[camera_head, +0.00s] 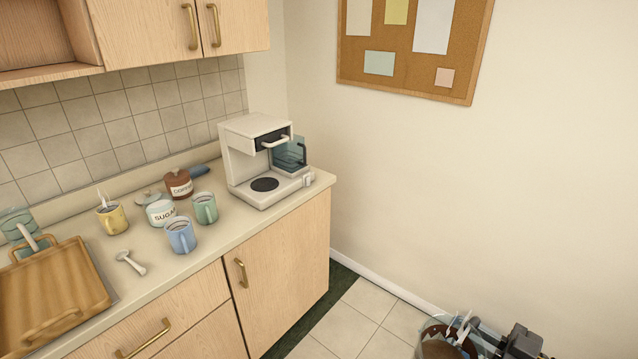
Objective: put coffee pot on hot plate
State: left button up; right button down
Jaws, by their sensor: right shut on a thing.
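The coffee machine (245,160) is cream-coloured and stands at the right end of the counter. Its hot plate (264,184) is a bare black disc on the base. My right gripper (466,334) is at the bottom right edge, over the floor and well away from the machine. It is shut on the coffee pot (438,349), a glass vessel with brown inside, partly cut off by the frame. The exact grip on the pot is hard to see. My left gripper is not in view.
A green mug (205,208), blue mug (181,236), yellow mug (112,218), sugar jar (160,211) and brown coffee jar (179,184) stand left of the machine. A wooden tray (88,267) lies farther left. The counter (236,233) is clear in front of the machine.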

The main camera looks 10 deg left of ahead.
aim_at(269, 182)
jog(key=i, duration=1.2)
jog(key=u, duration=2)
